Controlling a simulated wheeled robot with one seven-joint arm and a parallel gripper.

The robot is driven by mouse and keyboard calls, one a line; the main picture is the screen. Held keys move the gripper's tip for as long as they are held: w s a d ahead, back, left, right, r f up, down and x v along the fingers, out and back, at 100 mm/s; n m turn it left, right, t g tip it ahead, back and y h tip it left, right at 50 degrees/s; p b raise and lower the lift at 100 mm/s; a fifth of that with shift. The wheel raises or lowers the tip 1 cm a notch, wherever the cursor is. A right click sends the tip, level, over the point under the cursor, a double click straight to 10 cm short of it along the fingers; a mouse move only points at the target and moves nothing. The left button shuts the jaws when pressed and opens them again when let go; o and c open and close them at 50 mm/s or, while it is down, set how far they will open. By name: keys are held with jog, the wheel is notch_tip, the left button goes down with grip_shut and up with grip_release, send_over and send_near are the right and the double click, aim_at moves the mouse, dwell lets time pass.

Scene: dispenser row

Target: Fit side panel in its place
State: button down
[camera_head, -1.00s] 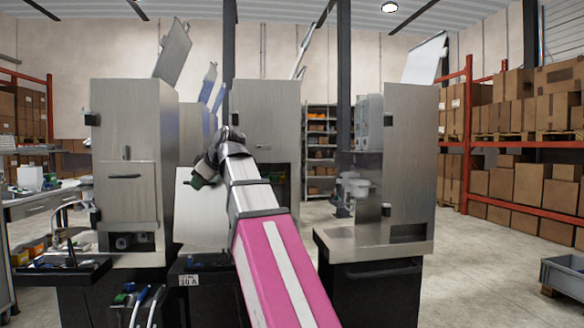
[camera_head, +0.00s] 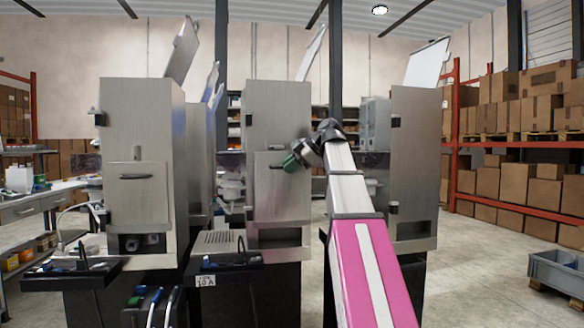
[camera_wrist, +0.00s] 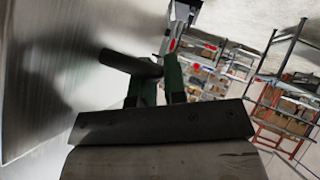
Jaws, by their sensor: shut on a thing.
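The side panel (camera_head: 282,199) is a flat grey metal plate with a dark bar handle (camera_wrist: 125,61). In the head view it stands upright at the front of the middle dispenser (camera_head: 276,110), over the area below its upper front; I cannot tell whether it is seated or just in front. My gripper (camera_head: 289,162), with green fingers, is shut on the panel's handle. In the wrist view the fingers (camera_wrist: 158,78) close around the dark bar, and a large brushed metal surface (camera_wrist: 65,65) fills the left. The panel's far edges are hidden there.
A left dispenser (camera_head: 140,115) and a right dispenser (camera_head: 413,150) flank the middle one, with raised lids above. A black tray (camera_head: 225,262) juts out low in front. Shelves of boxes (camera_head: 535,190) stand at the right; open floor (camera_head: 475,260) lies before them.

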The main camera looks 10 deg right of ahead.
jog(key=w, duration=0.6)
jog(key=shift+w, duration=0.15)
dwell(0.3)
jog(key=shift+r, duration=0.1)
dwell(0.6)
jog(key=shift+f, duration=1.5)
dwell(0.4)
jog(key=c, duration=1.1)
grip_release()
jog(key=shift+d, duration=0.1)
